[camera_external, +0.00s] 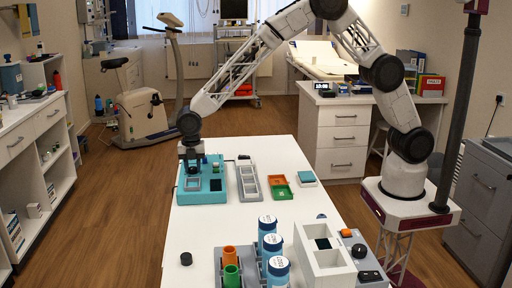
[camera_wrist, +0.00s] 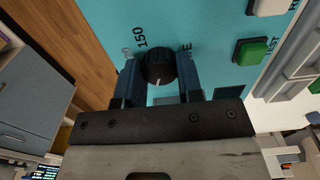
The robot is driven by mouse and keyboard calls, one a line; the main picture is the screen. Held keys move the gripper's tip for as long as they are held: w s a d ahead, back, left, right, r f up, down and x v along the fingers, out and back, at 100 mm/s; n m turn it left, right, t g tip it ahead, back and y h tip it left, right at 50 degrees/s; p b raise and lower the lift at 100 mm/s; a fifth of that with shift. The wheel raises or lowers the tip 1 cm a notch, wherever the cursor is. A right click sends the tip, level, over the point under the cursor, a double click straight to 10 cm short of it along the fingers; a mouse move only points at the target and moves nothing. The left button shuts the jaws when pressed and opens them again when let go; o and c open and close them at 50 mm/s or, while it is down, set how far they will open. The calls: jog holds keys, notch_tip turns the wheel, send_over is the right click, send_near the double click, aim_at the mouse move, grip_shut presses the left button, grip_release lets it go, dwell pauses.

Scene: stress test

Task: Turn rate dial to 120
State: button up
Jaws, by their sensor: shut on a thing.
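The rate dial (camera_wrist: 159,66) is a black round knob with a white pointer line, on a teal panel (camera_wrist: 215,30). In the wrist view my gripper (camera_wrist: 160,78) has one finger on each side of the dial and is shut on it. The pointer line faces the lower edge of the picture. The printed number 150 shows above left of the dial; other scale marks are partly hidden by the fingers. In the external view the teal device (camera_external: 203,190) stands at the table's far left end, with my gripper (camera_external: 190,168) over its left part, hiding the dial.
A green button (camera_wrist: 251,51) and a pale button (camera_wrist: 268,6) sit right of the dial. Blue-labelled jars (camera_external: 278,268) stand at the near end. The table's middle is clear.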

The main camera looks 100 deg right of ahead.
jog(key=shift+m, duration=0.4)
jog(key=m, duration=0.8)
jog(key=shift+m, duration=0.4)
jog(key=m, duration=0.4)
jog(key=shift+r, duration=0.1)
jog(key=shift+m, duration=2.1)
jog(key=o, duration=0.9)
